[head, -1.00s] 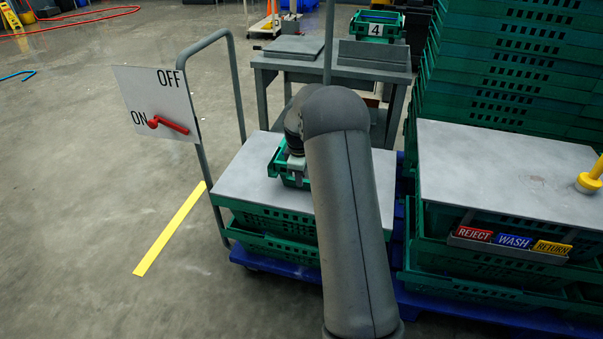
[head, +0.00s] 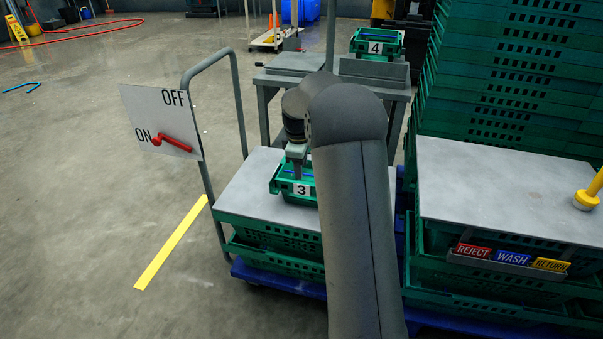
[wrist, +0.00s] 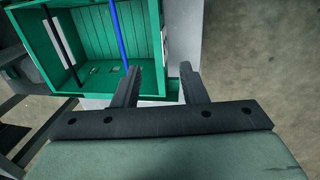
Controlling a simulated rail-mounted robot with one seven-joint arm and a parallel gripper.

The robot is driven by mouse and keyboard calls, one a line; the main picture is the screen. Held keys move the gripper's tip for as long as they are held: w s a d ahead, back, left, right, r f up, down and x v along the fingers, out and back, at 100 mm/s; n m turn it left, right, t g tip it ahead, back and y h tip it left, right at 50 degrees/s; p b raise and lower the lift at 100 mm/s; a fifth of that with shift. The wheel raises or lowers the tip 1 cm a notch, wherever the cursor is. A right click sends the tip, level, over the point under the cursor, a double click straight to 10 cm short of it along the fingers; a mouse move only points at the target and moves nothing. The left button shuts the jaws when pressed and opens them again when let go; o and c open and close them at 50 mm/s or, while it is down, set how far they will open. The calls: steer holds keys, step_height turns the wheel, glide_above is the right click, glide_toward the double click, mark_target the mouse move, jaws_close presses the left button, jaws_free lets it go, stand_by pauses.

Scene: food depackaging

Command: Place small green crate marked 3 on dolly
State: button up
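The small green crate marked 3 (head: 281,188) stands upright on the grey board (head: 240,195) on top of stacked green crates on the blue dolly (head: 300,287). Its number label faces me. My gripper (head: 298,177) is at the crate's front rim, pointing down; my arm hides the crate's right part. In the wrist view the gripper (wrist: 162,82) is open, with a wide gap between the fingers. The crate (wrist: 85,45) lies to the left there; one finger overlaps it, the other is beyond its side wall. I see no grip on the wall.
Another small green crate marked 4 (head: 355,47) stands on the grey table (head: 375,70) behind. Tall stacked green crates (head: 510,60) rise at right, beside a second grey board (head: 500,185). An ON/OFF sign (head: 140,105) and the dolly handle (head: 238,95) are at left.

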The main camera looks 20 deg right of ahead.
steer(key=s+a+r+m, duration=0.2)
steer(key=s+a, duration=0.4)
steer(key=s, duration=0.3)
steer(key=s+a+r+m, duration=0.3)
steer(key=s+a, duration=0.3)
steer(key=s, duration=0.3)
steer(key=s+a+f+m+g, duration=0.1)
steer(key=s+a+f+m, duration=0.1)
steer(key=s, duration=0.7)
steer(key=s+a+f+m+y, duration=0.1)
steer(key=s+a+f+m, duration=0.1)
steer(key=s, duration=0.8)
steer(key=shift+a+m+g, duration=0.3)
steer(key=shift+a+g, duration=0.1)
steer(key=shift+a, duration=0.35)
